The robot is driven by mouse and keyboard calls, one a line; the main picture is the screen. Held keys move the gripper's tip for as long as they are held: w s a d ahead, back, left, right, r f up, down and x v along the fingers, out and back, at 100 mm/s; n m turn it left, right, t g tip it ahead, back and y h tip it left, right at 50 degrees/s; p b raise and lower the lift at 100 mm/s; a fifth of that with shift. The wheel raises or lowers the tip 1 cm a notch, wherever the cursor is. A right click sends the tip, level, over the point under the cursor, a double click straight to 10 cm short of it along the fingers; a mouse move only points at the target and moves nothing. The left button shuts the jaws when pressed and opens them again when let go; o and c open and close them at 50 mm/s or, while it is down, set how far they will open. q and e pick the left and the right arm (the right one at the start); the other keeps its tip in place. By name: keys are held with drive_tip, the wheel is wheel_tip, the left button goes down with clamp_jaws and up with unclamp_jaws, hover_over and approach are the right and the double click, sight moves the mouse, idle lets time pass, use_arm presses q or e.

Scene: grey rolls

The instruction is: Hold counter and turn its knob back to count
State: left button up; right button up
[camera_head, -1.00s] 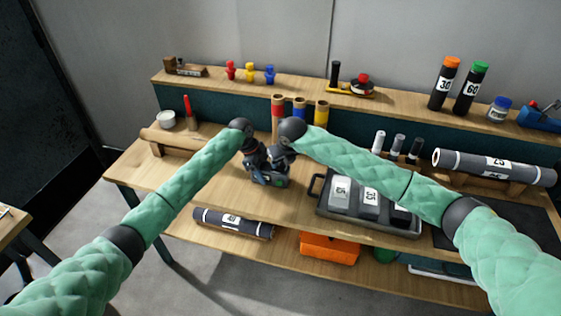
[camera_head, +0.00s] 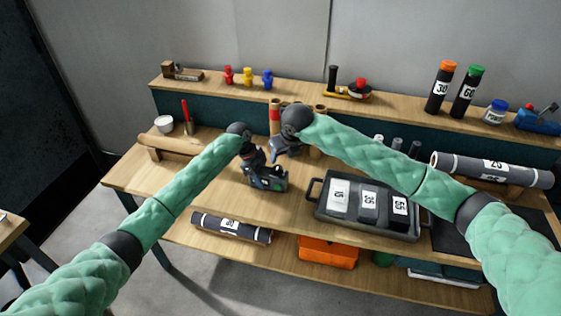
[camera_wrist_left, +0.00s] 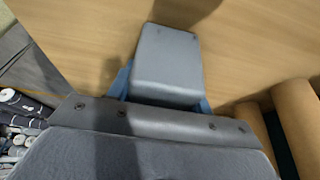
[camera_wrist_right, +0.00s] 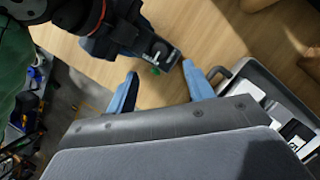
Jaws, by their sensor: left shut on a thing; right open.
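The counter (camera_head: 270,180) is a small dark grey box on the front middle of the bench top. My left gripper (camera_head: 256,174) is shut on it; in the left wrist view its grey casing (camera_wrist_left: 167,62) sits between the blue fingers. In the right wrist view the counter (camera_wrist_right: 160,52) shows a metal part and a small green spot; I cannot clearly make out the knob. My right gripper (camera_wrist_right: 163,84) is open and empty, its fingertips apart from the counter. In the head view the right gripper (camera_head: 282,150) is above and behind the counter.
A grey tray (camera_head: 322,208) with numbered blocks stands close right of the counter. A brown roll (camera_head: 168,147) lies on the left. The bench's front left is clear.

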drive_tip(key=shift+v, duration=1.95)
use_arm(q)
drive_tip(key=o, duration=1.2)
